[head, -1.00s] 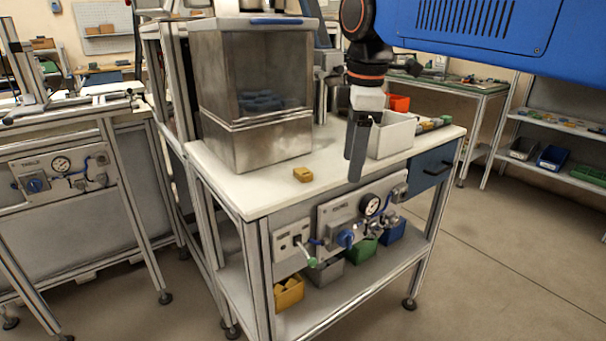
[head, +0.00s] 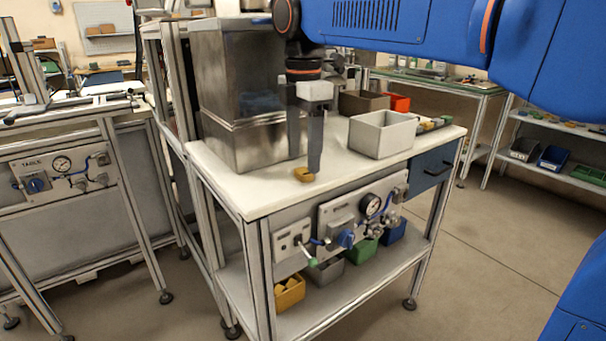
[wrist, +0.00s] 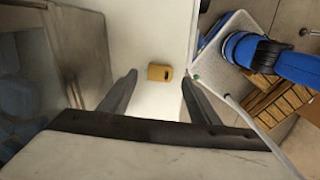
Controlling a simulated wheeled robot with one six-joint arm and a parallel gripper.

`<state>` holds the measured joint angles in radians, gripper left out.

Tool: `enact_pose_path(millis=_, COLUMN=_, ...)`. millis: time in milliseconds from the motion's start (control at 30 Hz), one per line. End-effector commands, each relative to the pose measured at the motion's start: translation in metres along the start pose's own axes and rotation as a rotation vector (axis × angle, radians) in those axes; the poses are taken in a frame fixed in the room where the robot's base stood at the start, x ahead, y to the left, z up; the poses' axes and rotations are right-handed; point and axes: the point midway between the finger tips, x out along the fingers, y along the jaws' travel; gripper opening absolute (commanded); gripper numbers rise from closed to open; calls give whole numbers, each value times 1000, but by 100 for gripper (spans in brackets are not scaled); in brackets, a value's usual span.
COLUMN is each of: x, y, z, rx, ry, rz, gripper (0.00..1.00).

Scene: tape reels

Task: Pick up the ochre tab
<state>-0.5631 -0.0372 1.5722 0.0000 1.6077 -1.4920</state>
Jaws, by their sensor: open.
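The ochre tab (head: 303,174) is a small yellow-brown block lying flat on the white top of the workbench (head: 240,190), near its front edge. In the wrist view the tab (wrist: 160,72) lies ahead of my fingertips, roughly midway between them. My gripper (head: 304,162) points down just above the tab, and one finger partly covers it in the head view. In the wrist view my gripper (wrist: 158,78) is open, with nothing between its fingers. I cannot tell the exact height of the fingertips over the tab.
A metal cabinet with a clear window (head: 225,95) stands close on the left of my gripper. A white bin (head: 382,134) and a brown bin (head: 362,103) stand to the right. Below the benchtop are a gauge panel (head: 345,215) and a yellow bin (head: 289,292).

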Motion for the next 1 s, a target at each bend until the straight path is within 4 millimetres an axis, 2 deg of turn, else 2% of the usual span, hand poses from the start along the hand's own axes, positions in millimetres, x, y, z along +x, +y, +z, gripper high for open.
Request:
enact_pose_path(millis=200, x=25, y=-1, z=0, rx=1, ry=0, rz=0, gripper=56)
enact_pose_path(millis=500, x=28, y=0, z=0, rx=1, ry=0, rz=1, gripper=56)
enact_pose_path(millis=600, x=28, y=0, z=0, rx=1, ry=0, rz=1, gripper=32)
enact_pose_path(millis=700, x=28, y=0, z=0, rx=1, ry=0, rz=1, gripper=13)
enact_pose_path(millis=1000, x=27, y=-1, z=0, rx=1, ry=0, rz=1, gripper=13)
